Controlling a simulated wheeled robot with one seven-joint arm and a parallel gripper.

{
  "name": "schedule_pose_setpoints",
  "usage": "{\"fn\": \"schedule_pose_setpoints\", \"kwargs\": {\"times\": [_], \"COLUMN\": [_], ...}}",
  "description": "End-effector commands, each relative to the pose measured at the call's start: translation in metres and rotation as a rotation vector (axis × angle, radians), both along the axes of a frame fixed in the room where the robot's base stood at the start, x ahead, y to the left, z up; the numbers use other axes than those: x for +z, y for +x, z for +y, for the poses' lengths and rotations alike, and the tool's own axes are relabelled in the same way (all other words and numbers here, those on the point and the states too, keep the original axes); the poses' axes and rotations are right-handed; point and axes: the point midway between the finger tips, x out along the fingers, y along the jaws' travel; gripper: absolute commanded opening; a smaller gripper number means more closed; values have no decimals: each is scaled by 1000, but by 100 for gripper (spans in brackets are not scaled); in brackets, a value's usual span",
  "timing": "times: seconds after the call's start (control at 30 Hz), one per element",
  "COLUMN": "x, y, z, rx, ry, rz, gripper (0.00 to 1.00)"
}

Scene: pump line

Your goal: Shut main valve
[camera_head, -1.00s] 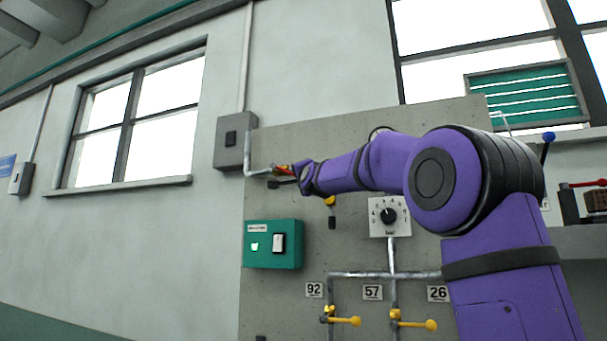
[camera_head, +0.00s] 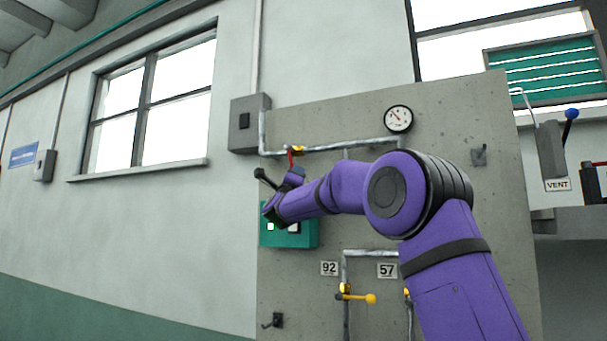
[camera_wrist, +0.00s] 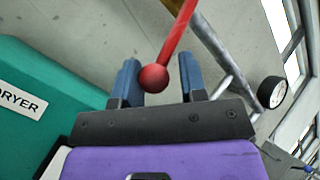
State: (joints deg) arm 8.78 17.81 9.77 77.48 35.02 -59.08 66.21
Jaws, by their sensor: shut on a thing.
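The main valve appears to be the yellow valve (camera_head: 297,149) on the upper grey pipe of the concrete panel, with a red lever. The lever (camera_head: 291,160) points down from the pipe in the head view. In the wrist view the red lever (camera_wrist: 180,40) ends in a red ball (camera_wrist: 153,78) between my two blue fingertips. My gripper (camera_wrist: 160,77) is shut on this lever at its ball end. In the head view my purple wrist hides most of the fingers and the lever's lower end.
A green dryer box (camera_head: 310,232) sits just below my gripper, and its edge is close in the wrist view (camera_wrist: 45,75). A gauge (camera_head: 398,119) is on the pipe to the right. A lower valve with a yellow handle (camera_head: 357,297) is under plate 92 (camera_head: 329,268). A grey box (camera_head: 247,122) is at upper left.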

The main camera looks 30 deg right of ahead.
Motion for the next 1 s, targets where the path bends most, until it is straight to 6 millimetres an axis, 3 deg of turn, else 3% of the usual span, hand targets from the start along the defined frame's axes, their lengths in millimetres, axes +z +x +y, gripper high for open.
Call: {"fn": "schedule_pose_setpoints", "kwargs": {"times": [0.3, 0.97, 1.0], "x": [0, 4, 4], "y": [15, 17, 17], "z": [15, 18, 19], "rx": [7, 8, 8], "ry": [98, 132, 132], "rz": [-132, -185, -185], "gripper": [0, 0, 43]}}
